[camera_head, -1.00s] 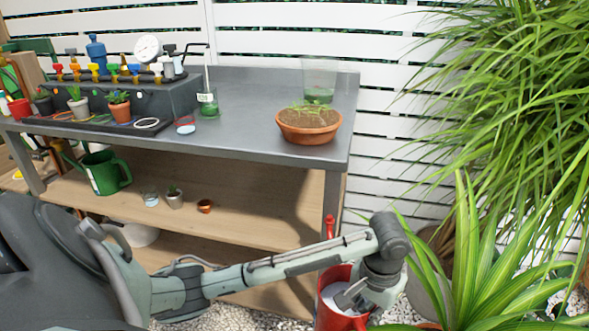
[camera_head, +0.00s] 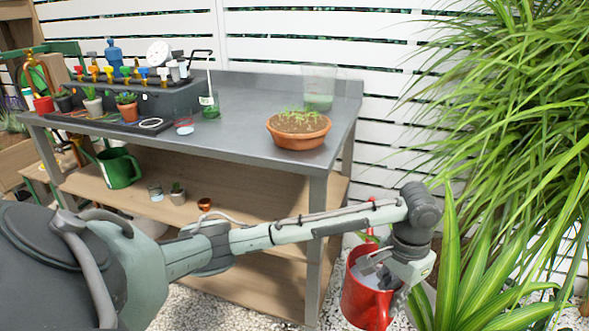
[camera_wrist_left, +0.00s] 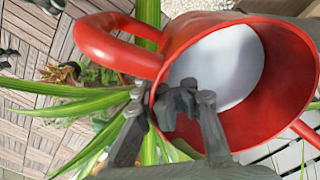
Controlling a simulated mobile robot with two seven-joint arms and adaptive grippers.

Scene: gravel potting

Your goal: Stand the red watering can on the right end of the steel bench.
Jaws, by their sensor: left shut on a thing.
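The red watering can (camera_head: 362,298) hangs low in front of the right end of the steel bench, below its top, and is tilted. My left gripper (camera_head: 385,280) is shut on the can's rim, one finger inside and one outside; the fingers also show in the left wrist view (camera_wrist_left: 165,108). The steel bench top (camera_head: 240,112) carries a terracotta bowl of seedlings (camera_head: 298,138) near its right end. My right gripper is not in view.
A clear beaker (camera_head: 319,85) stands behind the bowl. A manifold (camera_head: 145,95) and small pots fill the bench's left side; the middle is largely clear. A green watering can (camera_head: 119,168) is on the shelf. Long-leaved plants (camera_head: 510,120) crowd the right.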

